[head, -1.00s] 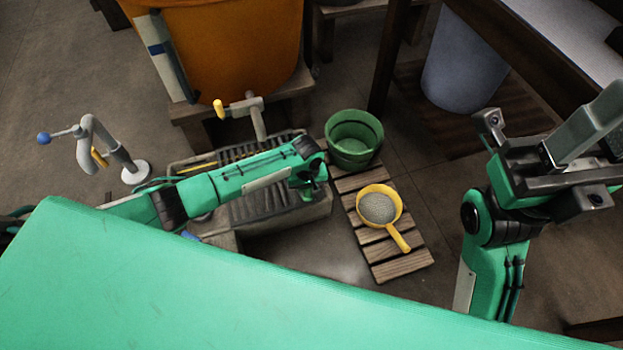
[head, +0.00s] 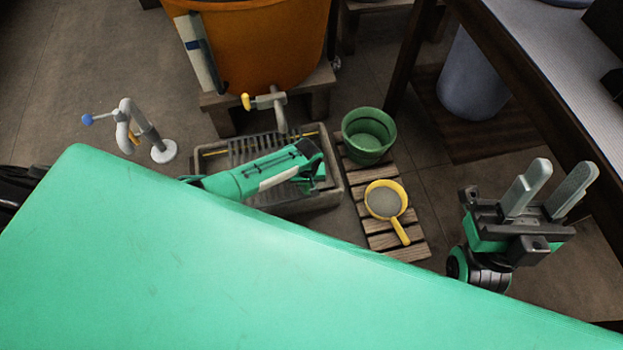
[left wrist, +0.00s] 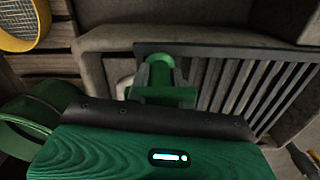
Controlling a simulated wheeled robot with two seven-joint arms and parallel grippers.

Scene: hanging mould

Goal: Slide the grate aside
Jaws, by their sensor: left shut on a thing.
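The dark slatted grate (head: 252,148) lies over the grey stone trough (head: 335,185) below the orange tub's tap. My left forearm crosses above it and hides much of it. My left gripper (head: 311,172) is at the right end of the trough, its fingertips hard to see. In the left wrist view, the grate (left wrist: 228,85) runs off to the right. My left gripper (left wrist: 160,88) is shut at its near end, around a green handle-like part (left wrist: 162,92); the exact contact is partly hidden. My right gripper (head: 545,190) is open and empty, fingers up, at the right.
A green bucket (head: 368,135) and a yellow-handled sieve (head: 385,200) stand on a wooden slat rack (head: 400,245) right of the trough. The orange tub (head: 265,45) with its tap (head: 270,101) stands behind. A grey stand with a blue knob (head: 163,150) is at left.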

